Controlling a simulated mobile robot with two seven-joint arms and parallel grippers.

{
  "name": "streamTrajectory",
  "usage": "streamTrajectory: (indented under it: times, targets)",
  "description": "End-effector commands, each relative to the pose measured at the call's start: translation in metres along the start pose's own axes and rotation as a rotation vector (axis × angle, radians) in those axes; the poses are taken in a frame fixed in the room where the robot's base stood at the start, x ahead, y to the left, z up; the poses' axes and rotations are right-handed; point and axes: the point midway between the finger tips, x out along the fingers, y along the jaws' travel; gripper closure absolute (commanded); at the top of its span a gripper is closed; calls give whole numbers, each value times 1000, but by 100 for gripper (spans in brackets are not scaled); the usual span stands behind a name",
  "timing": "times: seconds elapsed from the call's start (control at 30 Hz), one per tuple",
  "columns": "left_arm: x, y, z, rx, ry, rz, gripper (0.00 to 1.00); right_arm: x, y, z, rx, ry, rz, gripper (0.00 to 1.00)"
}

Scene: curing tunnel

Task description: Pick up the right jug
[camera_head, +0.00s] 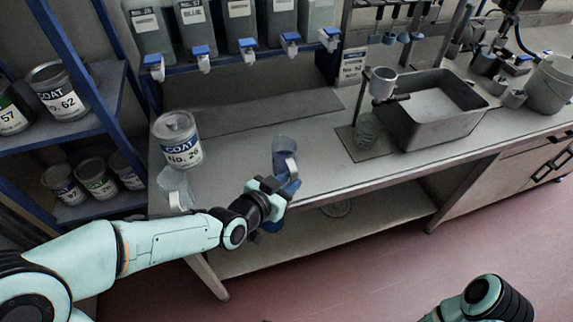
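The right jug (284,145) is clear, with a pale handle facing the front of the bench. It looks upright near the bench's front edge. My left gripper (289,184), with blue fingers, is at the jug's handle, partly covering the jug's lower front. I cannot tell whether the fingers are apart or closed on the handle. A second clear jug (174,182) with a pale handle stands to the left, in front of a paint can. Part of my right arm shows at the bottom right; its gripper is out of view.
The grey bench (235,165) also carries a can labelled No. 26 (177,140), a glass vessel (367,131) and a grey basin (432,106). Blue-tapped containers (197,30) hang behind. A blue rack of cans (95,127) stands left. Bench space between the jugs is clear.

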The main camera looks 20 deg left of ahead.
Motion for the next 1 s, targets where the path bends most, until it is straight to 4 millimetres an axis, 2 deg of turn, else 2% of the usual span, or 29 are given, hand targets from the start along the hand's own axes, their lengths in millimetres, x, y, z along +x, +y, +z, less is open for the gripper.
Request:
streamTrajectory:
  times: [0.17, 0.4, 0.7, 0.73, 0.8, 1.0]
  targets:
    - [15, 0, 2, 3, 0, 1, 75, 2, 0, -1, -1, 3, -1, 0]
    - [48, -3, 5, 2, -1, 1, 75, 4, 0, -3, -1, 8, -2, 0]
    - [54, -3, 4, 0, 1, 0, 75, 4, 0, -3, -1, 8, -2, 0]
    - [54, -3, 4, 0, 1, 0, 78, 4, 0, -3, -1, 8, -2, 0]
    - [54, -3, 4, 0, 1, 0, 100, 4, 0, -3, -1, 8, -2, 0]
    - [54, -3, 3, 1, 3, 0, 100, 4, 0, -3, -1, 8, -2, 0]
